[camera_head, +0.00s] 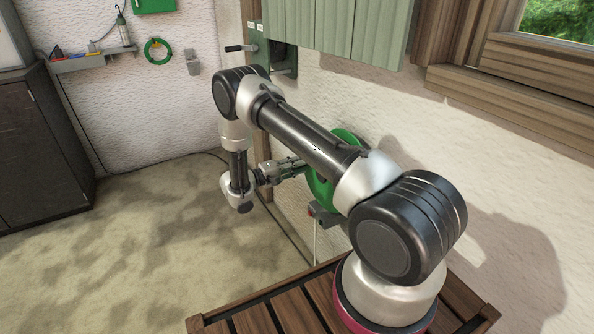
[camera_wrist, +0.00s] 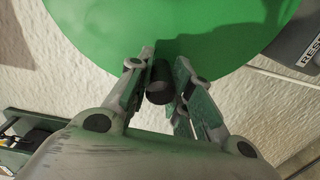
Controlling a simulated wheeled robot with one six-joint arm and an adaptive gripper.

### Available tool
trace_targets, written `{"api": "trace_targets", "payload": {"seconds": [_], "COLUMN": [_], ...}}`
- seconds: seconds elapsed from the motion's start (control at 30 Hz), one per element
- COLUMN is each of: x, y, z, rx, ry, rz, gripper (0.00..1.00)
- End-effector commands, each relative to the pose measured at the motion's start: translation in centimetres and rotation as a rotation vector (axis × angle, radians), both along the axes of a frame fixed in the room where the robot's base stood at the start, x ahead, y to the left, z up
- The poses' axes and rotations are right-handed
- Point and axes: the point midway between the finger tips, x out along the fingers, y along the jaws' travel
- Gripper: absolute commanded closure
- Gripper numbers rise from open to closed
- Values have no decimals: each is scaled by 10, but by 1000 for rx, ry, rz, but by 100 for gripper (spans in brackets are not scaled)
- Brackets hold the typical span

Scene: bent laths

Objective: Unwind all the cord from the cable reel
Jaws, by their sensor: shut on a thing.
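The green cable reel (camera_head: 321,183) is mounted on the white wall, partly hidden behind my arm in the head view. In the wrist view its green disc (camera_wrist: 100,35) fills the top of the picture. A dark round crank knob (camera_wrist: 159,83) stands out from the disc. My gripper (camera_wrist: 160,75) has its two fingers on either side of this knob and is shut on it. In the head view my gripper (camera_head: 290,167) reaches right to the reel's face. A pale cord (camera_head: 315,240) hangs below the reel. How much cord is on the reel is hidden.
A slatted wooden bench or deck (camera_head: 255,318) is at the bottom, around my base. A dark cabinet (camera_head: 40,140) stands at the left. Green shutters (camera_head: 345,28) and a grey box with levers (camera_head: 276,50) are above. The floor (camera_head: 130,240) at left is clear.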

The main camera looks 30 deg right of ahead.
Motion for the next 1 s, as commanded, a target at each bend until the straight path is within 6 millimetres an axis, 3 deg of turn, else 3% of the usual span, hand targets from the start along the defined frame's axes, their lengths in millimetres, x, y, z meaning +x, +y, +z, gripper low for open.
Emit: {"api": "trace_targets", "payload": {"seconds": [0.6, 0.63, 0.73, 1.0], "x": [2, 2, 2, 1], "y": [1, 1, 1, 1], "z": [6, 6, 5, 5], "rx": [1, 1, 1, 1], "ry": [-43, -43, -42, -41], "rz": [5, 5, 4, 2], "gripper": [100, 74, 56, 56]}}
